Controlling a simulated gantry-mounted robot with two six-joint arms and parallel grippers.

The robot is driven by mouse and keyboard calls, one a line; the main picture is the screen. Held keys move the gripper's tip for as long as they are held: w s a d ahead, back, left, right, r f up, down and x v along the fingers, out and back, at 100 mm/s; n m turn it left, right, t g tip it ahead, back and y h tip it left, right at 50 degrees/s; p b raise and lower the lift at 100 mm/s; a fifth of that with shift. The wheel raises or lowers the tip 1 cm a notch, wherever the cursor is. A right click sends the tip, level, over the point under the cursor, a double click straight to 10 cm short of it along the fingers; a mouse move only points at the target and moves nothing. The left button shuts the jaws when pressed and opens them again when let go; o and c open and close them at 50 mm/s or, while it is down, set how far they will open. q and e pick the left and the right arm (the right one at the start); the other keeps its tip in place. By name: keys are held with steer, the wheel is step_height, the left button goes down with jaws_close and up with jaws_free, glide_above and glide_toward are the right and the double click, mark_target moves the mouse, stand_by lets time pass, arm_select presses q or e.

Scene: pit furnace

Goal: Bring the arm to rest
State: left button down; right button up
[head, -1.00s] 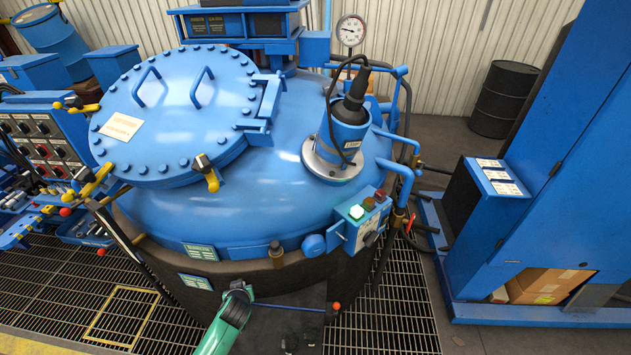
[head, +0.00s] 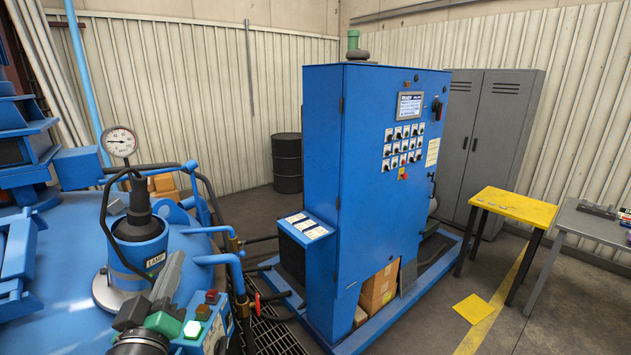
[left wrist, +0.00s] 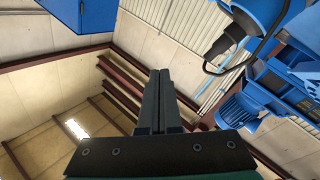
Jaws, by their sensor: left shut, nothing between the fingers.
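My left gripper (head: 170,268) shows at the lower left of the head view, with grey fingers pointing up. It is in front of the blue furnace lid (head: 60,270), close to the lamp housing (head: 140,245) and the small button box (head: 208,325). I cannot tell whether it touches either. In the left wrist view my left gripper (left wrist: 160,78) has its two dark fingers side by side, shut and empty. My right gripper is not in view.
A pressure gauge (head: 119,142) and bent pipes stand on the furnace. A tall blue control cabinet (head: 335,170) fills the middle. A black drum (head: 287,163), grey lockers (head: 490,135) and a yellow table (head: 512,207) stand beyond.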

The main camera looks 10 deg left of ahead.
arm_select(q)
steer(key=s+d+r+m+t+h, duration=0.4)
steer(key=s+d+r+m, duration=0.15)
steer(key=s+r, duration=0.45)
steer(key=s+d+r+m+t+h, duration=0.4)
steer(key=s+d+r, duration=0.25)
steer(key=r, duration=0.65)
step_height(320, 180, up, 18)
steer(key=a+p, duration=0.1)
steer(key=p, duration=1.7)
steer(key=shift+s+r+p, duration=0.15)
steer(key=shift+p, duration=0.2)
